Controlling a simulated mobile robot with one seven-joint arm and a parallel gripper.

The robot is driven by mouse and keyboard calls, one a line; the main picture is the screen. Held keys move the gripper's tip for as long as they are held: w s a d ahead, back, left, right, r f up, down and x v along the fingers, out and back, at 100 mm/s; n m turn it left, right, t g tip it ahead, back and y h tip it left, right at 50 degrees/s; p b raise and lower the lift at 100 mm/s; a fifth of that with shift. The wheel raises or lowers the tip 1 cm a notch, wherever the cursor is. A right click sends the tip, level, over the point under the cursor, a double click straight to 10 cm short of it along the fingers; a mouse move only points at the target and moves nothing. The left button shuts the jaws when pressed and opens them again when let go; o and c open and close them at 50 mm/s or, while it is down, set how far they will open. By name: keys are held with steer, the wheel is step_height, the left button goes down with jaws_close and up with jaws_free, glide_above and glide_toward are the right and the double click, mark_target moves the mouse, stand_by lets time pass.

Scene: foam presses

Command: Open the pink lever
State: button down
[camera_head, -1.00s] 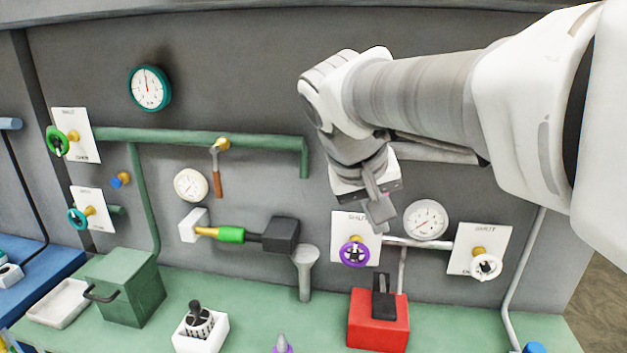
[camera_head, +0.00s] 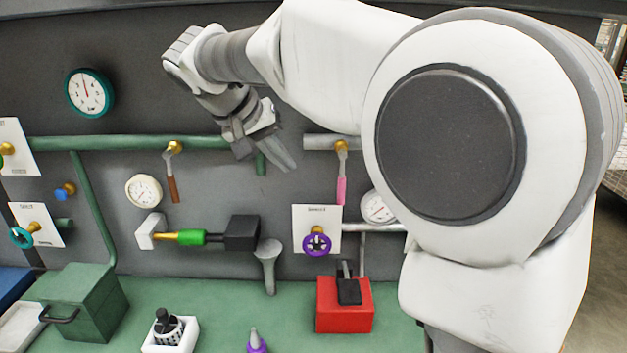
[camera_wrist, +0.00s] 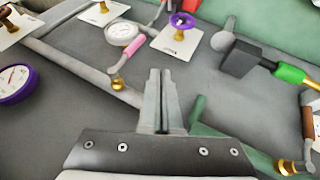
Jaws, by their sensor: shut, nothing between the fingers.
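The pink lever (camera_head: 341,190) hangs straight down from a brass fitting (camera_head: 341,146) on a grey pipe in the head view. In the wrist view the pink lever (camera_wrist: 132,49) lies up and left of the fingers, with its brass fitting (camera_wrist: 118,84) at the near end. My gripper (camera_head: 290,166) is shut and empty, to the left of the lever and apart from it. In the wrist view my gripper (camera_wrist: 161,75) shows its two fingers together, pointing at the wall.
A brown-handled lever (camera_head: 172,188) hangs from the green pipe (camera_head: 110,143) on the left. A purple valve wheel (camera_head: 317,241) on a white plate and a gauge (camera_head: 379,207) are below the pink lever. A red box (camera_head: 344,305) stands on the green bench.

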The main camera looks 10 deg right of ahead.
mark_target(342, 182)
steer(key=w+d+f+p, duration=0.1)
steer(key=w+d+f, duration=0.2)
steer(key=d+f, duration=0.5)
steer(key=shift+w+d, duration=0.35)
steer(key=shift+w+f, duration=0.1)
stand_by(0.3)
steer(key=shift+d+h, duration=0.1)
steer(key=shift+h, duration=0.2)
